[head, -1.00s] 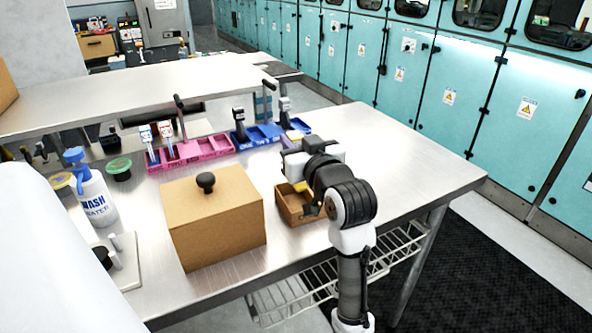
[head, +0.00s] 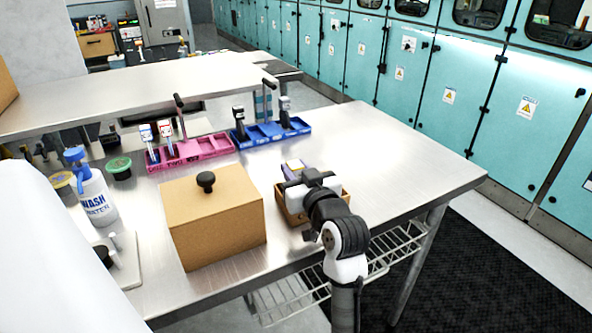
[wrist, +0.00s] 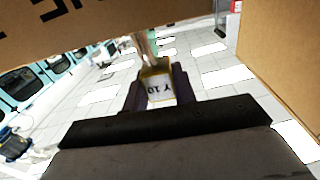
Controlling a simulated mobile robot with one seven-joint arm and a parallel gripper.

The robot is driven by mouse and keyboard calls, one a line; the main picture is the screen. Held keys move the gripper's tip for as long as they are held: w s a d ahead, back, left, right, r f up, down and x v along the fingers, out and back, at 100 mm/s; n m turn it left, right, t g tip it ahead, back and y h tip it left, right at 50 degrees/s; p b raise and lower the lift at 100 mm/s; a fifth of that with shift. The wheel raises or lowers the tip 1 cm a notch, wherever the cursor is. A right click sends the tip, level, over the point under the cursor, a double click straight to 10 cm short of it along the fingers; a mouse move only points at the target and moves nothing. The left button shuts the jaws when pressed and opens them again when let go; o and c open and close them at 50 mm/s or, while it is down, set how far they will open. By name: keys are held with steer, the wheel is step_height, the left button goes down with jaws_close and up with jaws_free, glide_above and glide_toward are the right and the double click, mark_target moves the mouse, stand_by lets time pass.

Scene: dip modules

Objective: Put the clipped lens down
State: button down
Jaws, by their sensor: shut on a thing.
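My gripper (head: 295,168) is above the far side of a small open brown box (head: 290,212) near the table's front edge. In the wrist view it is shut on the clipped lens (wrist: 160,90), a pale piece with yellowish edges and a "Y 10" label. Dark fingers stand on both sides of it. In the head view only a small yellow and purple patch shows at the fingertips, and my wrist hides much of the brown box. A blue tray (head: 268,134) stands behind, with black upright clips in it. A pink tray (head: 205,150) adjoins it on the left.
A closed cardboard box with a black knob (head: 215,220) stands just left of the brown box. A wash bottle (head: 95,195), a green-lidded jar (head: 119,168) and a white plate are farther left. A raised shelf (head: 150,90) runs behind the trays. The steel table (head: 390,160) is bare on the right.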

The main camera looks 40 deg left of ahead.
steer(key=c, duration=1.1)
jaws_free()
steer(key=shift+f, duration=0.1)
steer(key=shift+c, duration=0.2)
steer(key=shift+r+p, duration=0.3)
steer(key=p+v, duration=0.2)
steer(key=v, duration=1)
